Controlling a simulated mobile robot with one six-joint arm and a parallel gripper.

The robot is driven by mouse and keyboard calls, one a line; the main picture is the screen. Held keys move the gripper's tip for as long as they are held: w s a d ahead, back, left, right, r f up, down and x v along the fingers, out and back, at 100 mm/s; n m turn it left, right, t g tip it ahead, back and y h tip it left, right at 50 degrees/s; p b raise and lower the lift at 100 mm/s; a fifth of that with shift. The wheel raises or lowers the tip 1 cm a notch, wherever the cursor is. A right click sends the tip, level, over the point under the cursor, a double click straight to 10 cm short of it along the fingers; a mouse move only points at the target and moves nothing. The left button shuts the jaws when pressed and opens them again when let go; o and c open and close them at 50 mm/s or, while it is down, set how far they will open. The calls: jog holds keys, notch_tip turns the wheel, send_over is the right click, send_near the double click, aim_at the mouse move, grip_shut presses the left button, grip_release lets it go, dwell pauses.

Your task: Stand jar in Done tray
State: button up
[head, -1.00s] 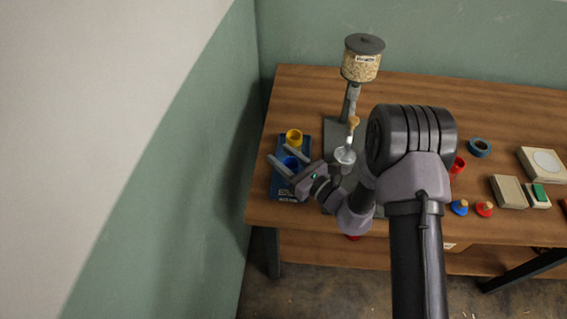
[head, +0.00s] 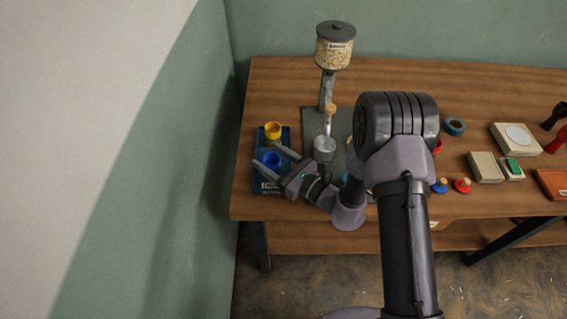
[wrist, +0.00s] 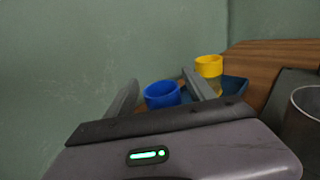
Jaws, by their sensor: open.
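A blue jar (head: 271,160) stands in the dark blue tray (head: 266,187) at the left end of the table. A yellow jar (head: 273,129) stands behind it in the same tray. My gripper (head: 264,154) is open, its two fingers reaching over the tray on either side of the blue jar. In the wrist view the blue jar (wrist: 162,95) shows between the fingers (wrist: 160,78), with the yellow jar (wrist: 209,66) beyond to the right. I cannot tell whether a finger touches the blue jar. Its lower part is hidden by my gripper body.
A grain dispenser (head: 335,48) on a stand rises right of the tray, with a metal cup (head: 324,148) under it close to my gripper. Blue tape (head: 455,126), pale boxes (head: 486,167) and small stoppers (head: 462,185) lie farther right. The wall is close on the left.

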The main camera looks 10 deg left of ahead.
jog(key=p+v, duration=0.1)
jog(key=v, duration=0.8)
jog(key=shift+d+r, duration=0.1)
jog(key=shift+d, duration=0.1)
jog(key=s+a+r+n+g+h, duration=0.1)
jog(key=s+r+n+g, duration=1)
jog(key=r, duration=0.5)
jog(key=s+d+r+n+t+h, duration=0.2)
jog(key=d+t+h, duration=0.1)
jog(key=d, duration=0.3)
jog(key=s+d+r+n+t+h, duration=0.2)
jog(key=s+d+n+h, duration=0.1)
jog(key=d+h, duration=0.2)
jog(key=s+d+r+n+t+h, duration=0.2)
jog(key=d+n+t+h, duration=0.1)
jog(key=d+h, duration=0.2)
jog(key=d, duration=0.2)
jog(key=shift+s+d+r+t, duration=0.3)
jog(key=shift+d+r, duration=0.1)
